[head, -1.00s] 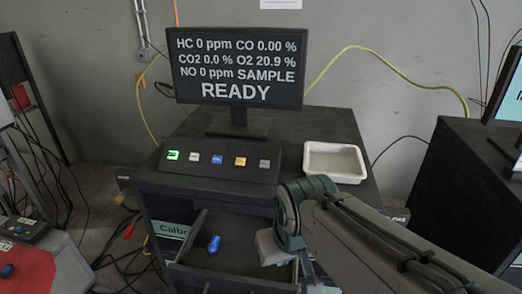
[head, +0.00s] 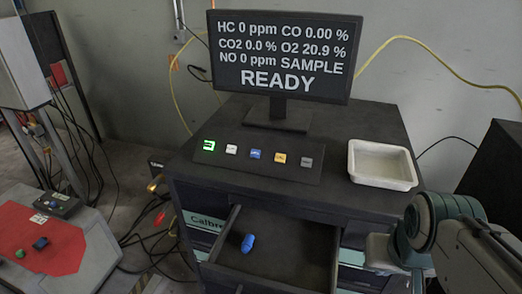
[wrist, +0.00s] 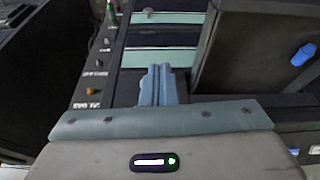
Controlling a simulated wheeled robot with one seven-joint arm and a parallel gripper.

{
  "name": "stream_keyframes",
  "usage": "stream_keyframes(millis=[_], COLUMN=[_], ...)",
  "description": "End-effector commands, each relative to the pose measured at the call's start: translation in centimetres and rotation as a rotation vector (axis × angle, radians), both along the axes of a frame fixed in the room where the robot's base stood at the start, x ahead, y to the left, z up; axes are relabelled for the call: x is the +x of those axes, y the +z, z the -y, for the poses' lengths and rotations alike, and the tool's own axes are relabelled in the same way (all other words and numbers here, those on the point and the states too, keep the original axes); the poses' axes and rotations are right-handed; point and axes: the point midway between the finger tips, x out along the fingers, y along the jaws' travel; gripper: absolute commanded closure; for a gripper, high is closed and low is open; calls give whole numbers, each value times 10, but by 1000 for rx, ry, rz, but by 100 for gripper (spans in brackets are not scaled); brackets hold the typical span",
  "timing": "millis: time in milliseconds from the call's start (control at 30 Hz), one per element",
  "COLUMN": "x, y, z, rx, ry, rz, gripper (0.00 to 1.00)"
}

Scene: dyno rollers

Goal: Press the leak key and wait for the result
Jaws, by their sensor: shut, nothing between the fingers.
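A row of square keys sits on a sloped dark key panel (head: 258,166) in front of the monitor: a lit green key (head: 209,145), a white key (head: 231,149), a blue key (head: 255,154), an orange key (head: 280,158) and a grey key (head: 306,162). Their labels are too small to read, so I cannot tell which is the leak key. The monitor (head: 284,55) shows gas values, SAMPLE and READY. My gripper (wrist: 158,85) is shut and empty in the wrist view, before the cabinet's drawer fronts, away from the keys. Its fingertips are hidden in the head view.
The keys stand on a dark cabinet with a white tray (head: 382,165) at its right. An open drawer (head: 275,262) below juts out and holds a blue object (head: 248,243). A red-topped unit (head: 38,243) and loose cables lie at the left.

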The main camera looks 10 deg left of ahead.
Motion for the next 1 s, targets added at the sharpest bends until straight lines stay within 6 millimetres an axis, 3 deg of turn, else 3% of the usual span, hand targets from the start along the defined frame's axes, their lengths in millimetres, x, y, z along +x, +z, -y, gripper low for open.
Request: stream_keyframes(millis=[267, 433, 567, 767, 900, 1000], x=[18, 53, 87, 139, 160, 163], y=[1, 13, 29, 63, 89, 105], z=[3, -2, -21, -88, -160, -213], rx=[-244, -552, -804, -1211, -1498, -1675], ry=[268, 574, 802, 1122, 1314, 1412], rz=[-68, -93, -72, 40, 179, 294], gripper=[100, 100, 100, 100, 100, 100])
